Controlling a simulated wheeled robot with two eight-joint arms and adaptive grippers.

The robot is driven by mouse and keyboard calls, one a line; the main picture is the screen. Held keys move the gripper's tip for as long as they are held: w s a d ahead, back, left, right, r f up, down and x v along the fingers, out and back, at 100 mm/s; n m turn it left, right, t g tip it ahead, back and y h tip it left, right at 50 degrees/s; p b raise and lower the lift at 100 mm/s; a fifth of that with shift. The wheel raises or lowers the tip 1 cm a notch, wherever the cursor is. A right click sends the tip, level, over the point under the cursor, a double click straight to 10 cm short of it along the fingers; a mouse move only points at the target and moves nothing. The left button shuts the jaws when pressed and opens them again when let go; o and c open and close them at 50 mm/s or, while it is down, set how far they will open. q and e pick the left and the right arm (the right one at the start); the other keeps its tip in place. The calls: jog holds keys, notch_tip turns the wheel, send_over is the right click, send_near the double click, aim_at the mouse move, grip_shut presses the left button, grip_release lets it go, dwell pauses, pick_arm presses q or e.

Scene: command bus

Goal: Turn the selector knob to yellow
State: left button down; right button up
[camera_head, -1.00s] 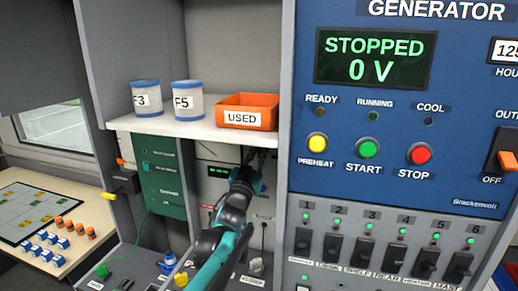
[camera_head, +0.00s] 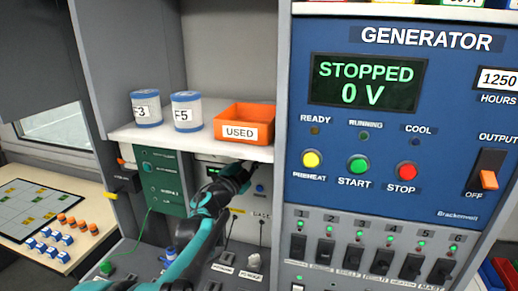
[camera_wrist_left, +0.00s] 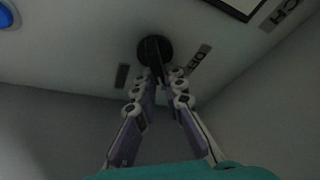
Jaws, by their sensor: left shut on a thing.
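The selector knob (camera_wrist_left: 155,50), round and black with a raised grip bar, is on a pale panel in the left wrist view. My left gripper (camera_wrist_left: 163,78) is shut on the knob's bar, one finger on each side. In the head view my left gripper (camera_head: 247,168) is at the grey unit (camera_head: 262,205) under the shelf, and my wrist hides the knob there. Dark labels lie beside the knob, one reading like OFF; I see no yellow mark near it. My right gripper is in neither view.
The shelf (camera_head: 125,132) just above my wrist carries two canisters (camera_head: 187,111) and an orange USED bin (camera_head: 244,119). A green box (camera_head: 162,180) stands left of my wrist. The blue generator panel (camera_head: 390,200) with switches is close on the right.

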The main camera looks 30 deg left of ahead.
pick_arm(q)
jog(key=shift+f+m+g+h+p, duration=0.15)
jog(key=shift+m+g+p, duration=0.4)
jog(key=shift+m, duration=0.65)
jog(key=shift+r+m+g+h+p, duration=0.1)
jog(key=shift+m+g+h+p, duration=0.2)
jog(key=shift+m+p, duration=0.65)
jog(key=shift+f+m, duration=0.1)
jog(key=shift+m, duration=0.25)
jog(key=c, duration=1.6)
grip_release()
jog(key=shift+w, duration=0.1)
jog(key=shift+f, duration=0.1)
jog(key=s+a, duration=0.1)
jog(key=s, duration=1.1)
jog(key=shift+a+f, duration=0.35)
jog(key=shift+f, duration=0.05)
jog(key=shift+w, duration=0.1)
